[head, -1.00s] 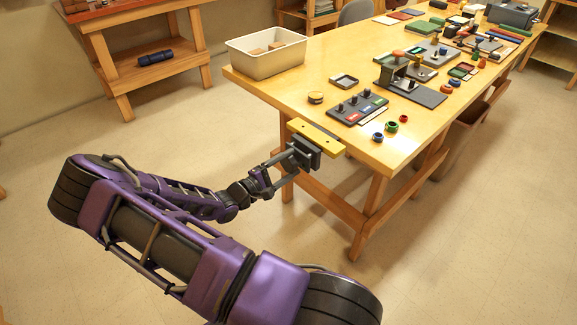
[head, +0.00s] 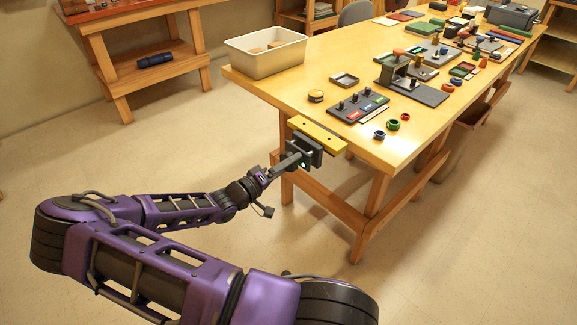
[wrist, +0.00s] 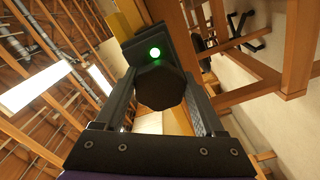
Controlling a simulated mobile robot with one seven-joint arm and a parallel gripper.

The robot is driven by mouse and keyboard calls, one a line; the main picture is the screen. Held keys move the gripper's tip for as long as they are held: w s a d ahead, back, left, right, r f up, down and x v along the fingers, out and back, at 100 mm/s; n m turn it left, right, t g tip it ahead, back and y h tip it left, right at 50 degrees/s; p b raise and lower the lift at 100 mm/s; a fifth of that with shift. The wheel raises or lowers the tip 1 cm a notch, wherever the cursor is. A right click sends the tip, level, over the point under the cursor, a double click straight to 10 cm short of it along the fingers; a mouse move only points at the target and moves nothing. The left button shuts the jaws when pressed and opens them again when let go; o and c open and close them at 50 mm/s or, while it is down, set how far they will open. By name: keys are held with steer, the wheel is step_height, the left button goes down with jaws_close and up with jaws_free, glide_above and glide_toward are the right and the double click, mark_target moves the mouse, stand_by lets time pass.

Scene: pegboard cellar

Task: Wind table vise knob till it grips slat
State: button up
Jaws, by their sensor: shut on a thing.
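The table vise (head: 306,155) is a dark grey block at the near end of the wooden table. The yellow slat (head: 318,135) lies flat at its top, between the vise and the table edge; a bit of the slat shows in the wrist view (wrist: 120,22). My gripper (head: 286,162) reaches the vise from the near side. In the wrist view its fingers stand on both sides of the dark, many-sided knob (wrist: 160,86) and are shut on it. A green light (wrist: 155,53) glows on the vise just above the knob. The inner jaw faces are hidden.
On the tabletop (head: 300,85) stand a white bin (head: 265,62), a grey panel with several small knobs (head: 358,106) and a black clamp stand (head: 410,85). Table legs and a brace (head: 385,215) lie below and right of the vise. The floor around my arm is clear.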

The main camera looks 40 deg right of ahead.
steer(key=shift+f+m+b, duration=0.1)
steer(key=shift+m+b, duration=0.2)
steer(key=shift+m, duration=0.8)
steer(key=o, duration=1.3)
steer(key=shift+o, duration=0.2)
steer(key=s+a+p, duration=0.1)
steer(key=a, duration=1.6)
steer(key=shift+s+a, duration=0.15)
steer(key=shift+a, duration=0.05)
